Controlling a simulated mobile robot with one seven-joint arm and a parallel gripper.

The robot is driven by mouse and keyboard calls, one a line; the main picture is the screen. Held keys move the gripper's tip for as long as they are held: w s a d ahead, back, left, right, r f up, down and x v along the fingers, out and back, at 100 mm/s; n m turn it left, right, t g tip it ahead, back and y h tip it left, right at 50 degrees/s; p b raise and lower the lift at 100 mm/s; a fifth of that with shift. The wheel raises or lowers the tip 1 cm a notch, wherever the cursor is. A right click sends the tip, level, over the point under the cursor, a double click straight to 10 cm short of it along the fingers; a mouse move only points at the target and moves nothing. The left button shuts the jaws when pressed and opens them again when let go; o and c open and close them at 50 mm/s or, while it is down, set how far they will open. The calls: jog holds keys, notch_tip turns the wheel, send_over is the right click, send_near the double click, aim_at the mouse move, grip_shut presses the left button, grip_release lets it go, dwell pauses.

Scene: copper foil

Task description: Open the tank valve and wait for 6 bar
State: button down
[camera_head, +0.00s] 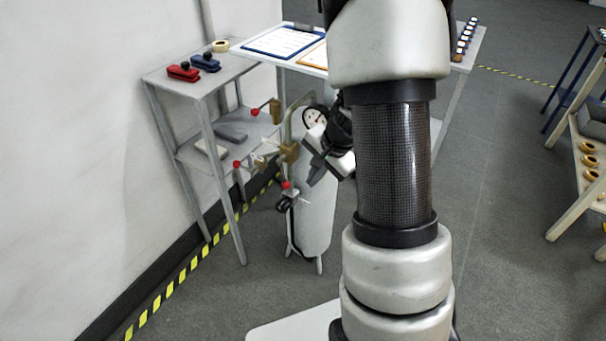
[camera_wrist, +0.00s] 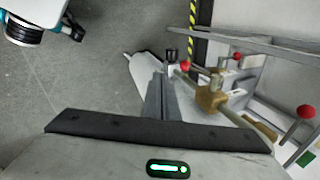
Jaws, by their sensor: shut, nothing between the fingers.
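The white tank (camera_head: 318,215) stands upright on short legs beside the grey side table. Brass valve fittings (camera_head: 289,152) with red-knobbed levers are at its upper left; the wrist view also shows a brass body (camera_wrist: 210,98). One red knob (camera_head: 286,184) is low on the tank's left, others are further up and left. I cannot tell which lever is the tank valve. A round pressure gauge (camera_head: 315,117) faces me, but its reading is too small to tell. My gripper (camera_head: 313,181) is shut and empty, just right of the fittings; its fingers also show in the wrist view (camera_wrist: 159,82).
A grey side table (camera_head: 155,76) with red and blue clamp-like tools stands against the left wall. A white table with clipboards (camera_head: 283,40) is behind the tank. Shelves with rings (camera_head: 587,160) stand at far right. Floor between is clear.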

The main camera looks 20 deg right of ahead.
aim_at(283, 175)
jog(key=w+a+f+b, duration=0.2)
jog(key=w+a+f, duration=0.1)
jog(key=w+f, duration=0.3)
jog(key=shift+x, duration=0.9)
jog(key=shift+s+f, duration=0.1)
jog(key=shift+s, duration=0.05)
jog(key=shift+w+a+f+b, duration=0.45)
jog(key=shift+w+f+b, duration=0.15)
jog(key=shift+b, duration=0.1)
jog(key=shift+d, duration=0.1)
